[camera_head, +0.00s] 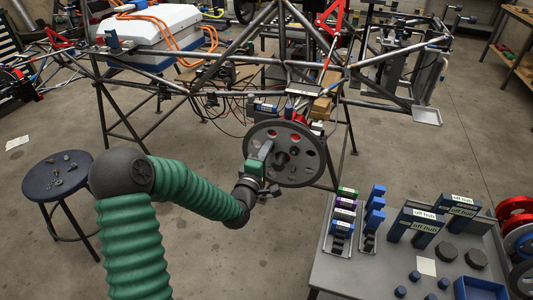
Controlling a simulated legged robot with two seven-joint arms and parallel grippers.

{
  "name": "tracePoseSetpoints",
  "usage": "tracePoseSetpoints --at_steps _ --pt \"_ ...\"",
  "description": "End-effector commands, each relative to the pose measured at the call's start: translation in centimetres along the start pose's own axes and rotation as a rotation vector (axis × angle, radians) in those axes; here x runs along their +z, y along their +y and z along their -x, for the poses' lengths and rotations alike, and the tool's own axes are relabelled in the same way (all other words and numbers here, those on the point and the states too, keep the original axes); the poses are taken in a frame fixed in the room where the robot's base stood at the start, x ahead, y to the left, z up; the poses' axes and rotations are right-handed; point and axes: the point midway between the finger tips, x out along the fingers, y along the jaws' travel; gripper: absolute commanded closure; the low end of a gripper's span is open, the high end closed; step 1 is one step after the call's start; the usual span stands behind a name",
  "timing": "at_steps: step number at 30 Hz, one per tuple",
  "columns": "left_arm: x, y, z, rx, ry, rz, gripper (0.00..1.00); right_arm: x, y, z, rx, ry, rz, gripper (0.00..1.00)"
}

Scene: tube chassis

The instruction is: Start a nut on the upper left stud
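A round grey disc (312,168) with holes and a dark centre is mounted upright on the tube chassis (262,78). Its studs are too small to tell apart, and the upper left part of its face is partly hidden by my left gripper. My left gripper (266,150) is at the left side of the disc, close in front of it; I cannot tell whether it touches. A small green block (253,167) shows at the gripper. Its fingertips are too small to read, and no nut can be made out there. My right gripper is not in view.
A dark round stool (40,182) at the left holds several small dark parts. A grey table (345,275) at the lower right carries labelled blocks (425,222), racks of small blocks (344,215) and a blue bin (480,289). Floor below the disc is open.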

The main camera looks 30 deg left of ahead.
Motion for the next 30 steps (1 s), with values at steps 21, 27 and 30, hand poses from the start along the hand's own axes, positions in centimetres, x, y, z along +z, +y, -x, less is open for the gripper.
tracePoseSetpoints --at_steps 21,27,30 --pt "0.0 0.2 3.8 -0.004 -0.001 0.0 0.52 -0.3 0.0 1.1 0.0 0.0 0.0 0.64" --pt "-0.1 1.0 9.1 -0.007 0.0 0.005 0.52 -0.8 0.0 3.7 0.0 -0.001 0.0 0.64" --pt "0.0 1.0 10.3 -0.009 0.0 0.006 0.52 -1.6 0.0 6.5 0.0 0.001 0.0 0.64"
